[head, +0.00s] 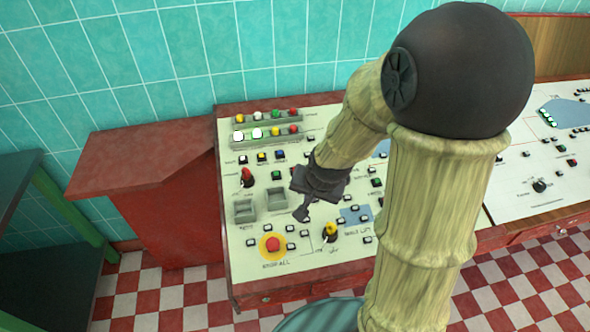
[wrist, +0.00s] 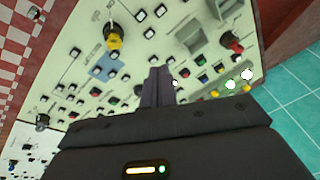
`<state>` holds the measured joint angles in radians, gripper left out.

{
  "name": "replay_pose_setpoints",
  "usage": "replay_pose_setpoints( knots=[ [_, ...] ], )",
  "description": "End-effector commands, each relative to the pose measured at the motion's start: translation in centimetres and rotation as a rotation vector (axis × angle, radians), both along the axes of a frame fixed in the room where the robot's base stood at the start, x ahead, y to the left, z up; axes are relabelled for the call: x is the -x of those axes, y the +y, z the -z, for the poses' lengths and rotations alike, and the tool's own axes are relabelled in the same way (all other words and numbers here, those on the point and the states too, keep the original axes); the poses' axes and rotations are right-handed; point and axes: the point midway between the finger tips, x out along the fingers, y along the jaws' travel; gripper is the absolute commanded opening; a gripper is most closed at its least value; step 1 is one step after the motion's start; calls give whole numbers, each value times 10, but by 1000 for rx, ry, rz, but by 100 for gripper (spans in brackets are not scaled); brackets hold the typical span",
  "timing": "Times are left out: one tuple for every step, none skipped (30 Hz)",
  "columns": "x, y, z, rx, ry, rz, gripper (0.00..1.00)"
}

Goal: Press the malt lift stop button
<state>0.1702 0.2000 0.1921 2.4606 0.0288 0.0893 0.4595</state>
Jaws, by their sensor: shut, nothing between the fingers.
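The cream control panel (head: 240,215) bears a blue patch (head: 352,214) with small black-rimmed white buttons, beside lettering that reads like "MALT LIFT" (head: 357,230). I cannot tell which button is its stop. In the wrist view the blue patch (wrist: 106,66) lies left of my fingers. My gripper (head: 301,214) is shut and empty, tip down over the panel, left of the blue patch. The shut fingers also show in the wrist view (wrist: 160,74). Whether the tip touches the panel is unclear. My arm hides part of the panel to the right.
A red mushroom button (head: 273,244) on a yellow disc, labelled "STOP ALL", sits at the front left. Two grey recessed boxes (head: 245,212) lie at left.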

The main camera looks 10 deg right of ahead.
Motion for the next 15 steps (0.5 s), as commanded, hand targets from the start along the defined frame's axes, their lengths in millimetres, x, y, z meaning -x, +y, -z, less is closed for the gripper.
replay_pose_setpoints(
  knots=[
    [-17,1,8,-58,-25,95,0],
    [-28,2,12,-98,-43,156,0],
    [-41,4,16,-156,-68,237,0],
    [-51,5,19,-201,-85,299,0],
    [-62,6,22,-248,-104,361,0],
    [-74,7,25,-314,-125,443,0],
    [-84,7,27,-366,-141,506,0],
    [-94,8,29,-421,-155,567,0],
    [-107,8,31,-497,-176,653,0],
    [-116,7,32,-556,-188,716,0],
    [-125,7,33,-618,-201,781,0],
    [-137,5,34,-700,-216,866,0],
    [-146,4,34,-764,-227,928,0],
    [-154,1,34,-825,-237,987,0],
    [-163,-2,33,-902,-249,1059,0]
  ],
)
